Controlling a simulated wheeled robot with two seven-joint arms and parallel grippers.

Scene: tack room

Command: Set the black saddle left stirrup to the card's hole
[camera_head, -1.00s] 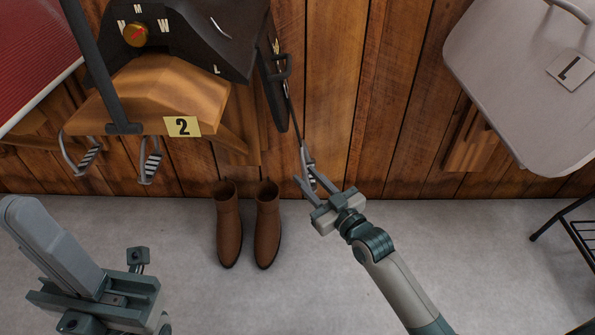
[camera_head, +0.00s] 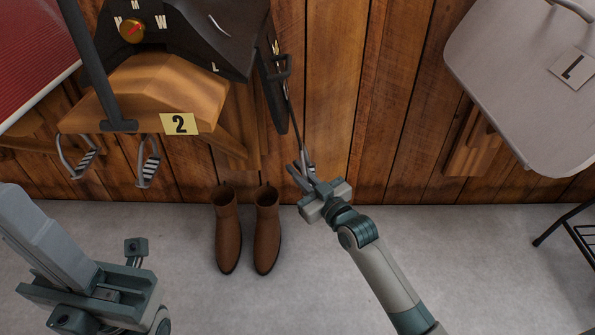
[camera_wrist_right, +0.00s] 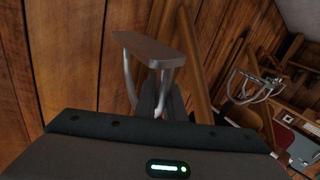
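The black saddle (camera_head: 205,35) sits on a wooden rack (camera_head: 155,88) at the upper left, with white letters and a gold knob with a red pointer (camera_head: 132,29). A dark strap (camera_head: 294,105) hangs down its right side and ends in a metal stirrup (camera_head: 307,162). My right gripper (camera_head: 300,168) is at this stirrup. In the right wrist view the stirrup (camera_wrist_right: 157,50) stands tread up, with one side bar at the close-set dark fingers (camera_wrist_right: 162,103); they look shut on it. My left gripper (camera_head: 90,290) is partly in view at the lower left; its finger opening is unclear.
A yellow card (camera_head: 179,124) reading 2 is on the rack front. Two other stirrups (camera_head: 148,162) hang below the rack. Brown boots (camera_head: 228,235) stand on the floor left of my right gripper. A pale grey saddle-like form (camera_head: 515,90) with a card (camera_head: 573,68) is at the right.

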